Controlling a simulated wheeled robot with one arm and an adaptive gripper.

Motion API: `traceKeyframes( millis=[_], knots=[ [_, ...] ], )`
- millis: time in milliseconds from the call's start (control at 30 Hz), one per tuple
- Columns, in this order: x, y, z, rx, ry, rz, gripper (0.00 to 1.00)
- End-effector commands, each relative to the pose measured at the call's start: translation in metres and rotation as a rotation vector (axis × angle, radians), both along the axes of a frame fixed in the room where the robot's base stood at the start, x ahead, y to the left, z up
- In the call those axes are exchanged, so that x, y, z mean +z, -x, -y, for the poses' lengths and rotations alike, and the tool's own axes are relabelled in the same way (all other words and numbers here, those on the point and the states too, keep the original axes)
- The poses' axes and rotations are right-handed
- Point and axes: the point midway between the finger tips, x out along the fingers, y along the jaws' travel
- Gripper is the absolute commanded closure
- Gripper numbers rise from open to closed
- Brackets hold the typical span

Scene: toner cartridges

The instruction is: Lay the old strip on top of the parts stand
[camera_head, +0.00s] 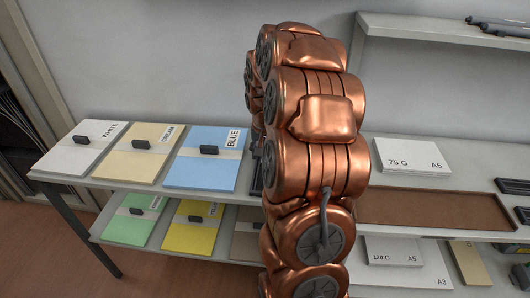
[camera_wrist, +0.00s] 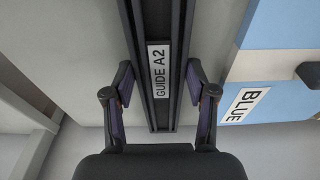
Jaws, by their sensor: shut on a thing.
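A long black strip (camera_wrist: 160,112) with raised edges and a label reading GUIDE A2 runs up the middle of the wrist view. My gripper (camera_wrist: 159,75) has one finger on each side of it and is shut on it. In the camera_head view my copper arm hides the gripper and most of the strip; only a narrow dark piece shows just right of the blue stack. I cannot tell whether the strip touches the surface below. I cannot pick out the parts stand for certain.
White (camera_head: 78,155), cream (camera_head: 135,160) and blue (camera_head: 205,170) stacks with black blocks lie left of my arm; the blue one also shows in the wrist view (camera_wrist: 285,85). Right are a 75 G stack (camera_head: 410,160) and an empty brown tray (camera_head: 430,210). A shelf (camera_head: 430,28) holds dark rods.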

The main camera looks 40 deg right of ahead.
Motion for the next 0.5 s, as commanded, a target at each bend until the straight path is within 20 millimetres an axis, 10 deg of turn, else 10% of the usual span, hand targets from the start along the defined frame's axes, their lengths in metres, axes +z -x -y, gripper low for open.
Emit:
traceKeyframes(
  millis=[167,200,500],
  knots=[
    [-0.0029,0.0000,0.0000,0.000,0.000,0.000,0.81],
    [-0.0031,-0.0002,0.0001,0.000,0.001,0.001,0.42],
    [-0.0022,-0.0003,0.0001,0.000,0.000,0.001,0.18]
  ],
)
